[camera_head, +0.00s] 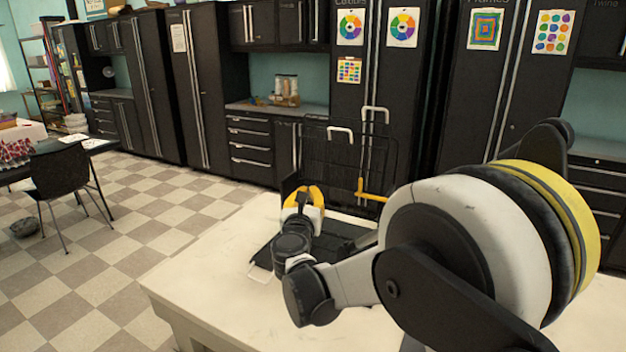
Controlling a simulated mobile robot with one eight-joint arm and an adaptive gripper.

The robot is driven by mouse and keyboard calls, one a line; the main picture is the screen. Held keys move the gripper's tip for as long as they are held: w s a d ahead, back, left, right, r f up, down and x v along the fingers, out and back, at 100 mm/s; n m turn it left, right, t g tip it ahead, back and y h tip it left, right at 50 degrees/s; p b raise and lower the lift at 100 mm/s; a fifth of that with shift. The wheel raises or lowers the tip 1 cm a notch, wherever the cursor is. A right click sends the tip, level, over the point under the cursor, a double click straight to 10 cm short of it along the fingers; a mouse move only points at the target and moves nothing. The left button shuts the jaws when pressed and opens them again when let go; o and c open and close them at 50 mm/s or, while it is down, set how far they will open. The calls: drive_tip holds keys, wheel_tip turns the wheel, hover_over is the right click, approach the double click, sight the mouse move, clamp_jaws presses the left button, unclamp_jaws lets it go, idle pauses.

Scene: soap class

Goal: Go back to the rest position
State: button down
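My gripper (304,194) is near the middle of the head view, over the far part of a pale table (205,262). Its two yellow fingers stand apart, and I see nothing clearly held between them. My arm reaches from the right foreground, bent at a large white, black and yellow joint. The arm hides the right part of the table.
A dark wire rack or cart (345,160) with pale handles and a yellow bar is close beyond my gripper. A black flat item (262,258) lies below my gripper. Black cabinets (205,85) line the back. A black chair (62,178) is left; tiled floor between is open.

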drive_tip(key=s+r+n+y, duration=0.65)
drive_tip(key=r+n, duration=0.35)
drive_tip(key=n, duration=0.3)
drive_tip(key=s+n+g+y, duration=0.2)
drive_tip(key=s+n, duration=0.5)
drive_tip(key=n, duration=0.2)
drive_tip(key=s+d+f+n+g+h, duration=0.1)
drive_tip(key=s+d+f+n+g, duration=0.2)
drive_tip(key=s, duration=0.6)
drive_tip(key=s+d+f+n+g+h, duration=0.2)
drive_tip(key=s+d+f+n+g, duration=0.1)
drive_tip(key=s+d+f+n, duration=0.4)
drive_tip(key=s+d+f+n+g+h, duration=0.2)
drive_tip(key=s+d+f+n, duration=0.3)
drive_tip(key=s+f, duration=0.3)
drive_tip(key=s+d+g, duration=0.1)
drive_tip(key=s, duration=0.2)
drive_tip(key=shift+f, duration=0.4)
